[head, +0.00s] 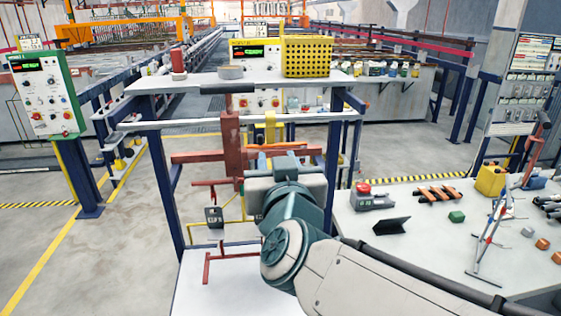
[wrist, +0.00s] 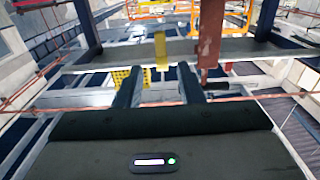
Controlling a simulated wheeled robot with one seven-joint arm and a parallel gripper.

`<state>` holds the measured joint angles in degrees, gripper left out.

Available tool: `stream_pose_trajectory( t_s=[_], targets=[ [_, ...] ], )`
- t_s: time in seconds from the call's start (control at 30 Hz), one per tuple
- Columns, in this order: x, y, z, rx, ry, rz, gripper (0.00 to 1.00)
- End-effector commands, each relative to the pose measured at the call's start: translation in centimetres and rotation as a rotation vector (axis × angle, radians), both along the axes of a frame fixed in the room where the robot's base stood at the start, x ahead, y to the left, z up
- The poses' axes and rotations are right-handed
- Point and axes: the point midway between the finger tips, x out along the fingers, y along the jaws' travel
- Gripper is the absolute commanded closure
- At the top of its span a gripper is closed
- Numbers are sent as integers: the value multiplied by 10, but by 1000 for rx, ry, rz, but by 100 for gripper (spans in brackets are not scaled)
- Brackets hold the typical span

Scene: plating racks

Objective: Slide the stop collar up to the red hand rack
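The red hand rack (head: 232,145) hangs at the grey rail (head: 205,123) under the shelf of the blue frame. A yellow piece, which looks like the stop collar (head: 270,127), sits on the same rail to the right of the rack, with a gap between them. In the wrist view the collar (wrist: 161,48) shows left of the rack (wrist: 209,42), also apart from it. My gripper (wrist: 158,88) is open, with nothing visible between its fingers. The collar appears beyond the fingertips, not between them. In the head view my wrist and gripper body cover the rack's lower right part.
A table (head: 400,260) with tools stands at the right. The floor left of the frame is clear.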

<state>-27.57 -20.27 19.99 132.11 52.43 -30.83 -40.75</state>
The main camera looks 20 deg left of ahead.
Motion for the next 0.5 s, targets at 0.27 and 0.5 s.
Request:
stream_pose_trajectory(
  t_s=[0.27,0.5],
  targets=[
    [28,-14,-33,67,214,3,100],
    [59,-35,-79,293,622,55,100]
  ],
)
